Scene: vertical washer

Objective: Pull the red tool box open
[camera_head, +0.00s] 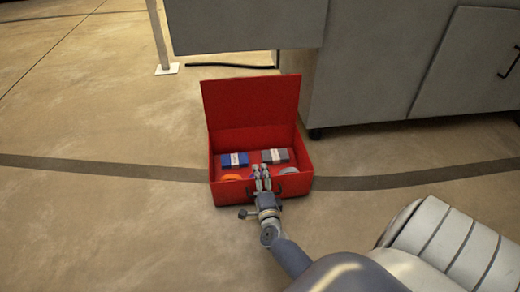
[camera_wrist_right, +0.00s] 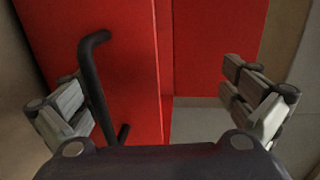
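The red tool box (camera_head: 300,184) sits on the floor with its lid (camera_head: 252,102) raised, so its inside shows. My right gripper (camera_head: 262,171) reaches over the front wall of the box. In the right wrist view the fingers of my right gripper (camera_wrist_right: 160,105) are spread wide, with nothing clamped between them. A black handle (camera_wrist_right: 93,85) on a red face stands between the fingers, close to the left one. I cannot tell whether that finger touches it. My left gripper is in neither view.
Inside the box are a blue pack (camera_head: 234,160), a grey pack (camera_head: 275,156), an orange roll (camera_head: 231,177) and a grey roll (camera_head: 289,171). Grey cabinets (camera_head: 375,70) stand behind it, and a post (camera_head: 160,40) stands at the back left. The floor on the left is clear.

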